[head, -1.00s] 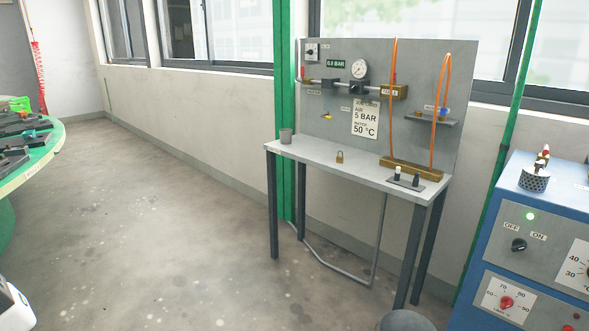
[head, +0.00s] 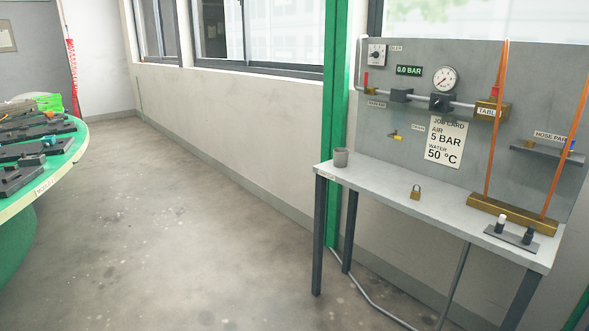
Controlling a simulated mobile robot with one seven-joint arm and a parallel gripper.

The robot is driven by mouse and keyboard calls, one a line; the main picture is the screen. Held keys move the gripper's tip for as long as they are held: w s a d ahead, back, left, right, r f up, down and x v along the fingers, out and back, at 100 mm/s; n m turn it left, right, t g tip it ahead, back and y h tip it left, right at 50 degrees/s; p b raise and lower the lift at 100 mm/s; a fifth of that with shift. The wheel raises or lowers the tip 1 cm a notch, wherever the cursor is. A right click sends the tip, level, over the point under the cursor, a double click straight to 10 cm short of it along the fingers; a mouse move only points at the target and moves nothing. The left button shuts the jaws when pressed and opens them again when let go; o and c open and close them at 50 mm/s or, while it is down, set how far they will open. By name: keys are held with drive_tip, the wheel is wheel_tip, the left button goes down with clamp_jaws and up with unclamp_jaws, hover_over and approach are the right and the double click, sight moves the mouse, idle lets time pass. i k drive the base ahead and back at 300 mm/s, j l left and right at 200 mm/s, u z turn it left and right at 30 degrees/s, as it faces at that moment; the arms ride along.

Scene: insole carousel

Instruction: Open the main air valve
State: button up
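A grey panel (head: 400,118) stands behind a bench at the right in the head view. A small brass valve with an upright red handle (head: 366,79) sits at the left end of the panel's pipe run. The label below it (head: 377,104) is too small to read surely. A second small valve with a yellow handle (head: 394,135) is lower on the panel. A round gauge (head: 444,78) sits above a black knobbed block (head: 442,102), and a green display (head: 409,71) reads 0.0 BAR. My gripper is not in view.
The bench (head: 380,178) bears a grey cup (head: 340,157), a padlock (head: 415,192) and a brass bar (head: 512,214) with orange hoses. A green post (head: 337,130) stands behind the bench's left end. A round green table (head: 60,160) is at left; the floor between is clear.

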sight(366, 74)
drive_tip(key=i+j+z, duration=0.8)
drive_tip(key=i+j, duration=0.1)
drive_tip(key=j, duration=0.05)
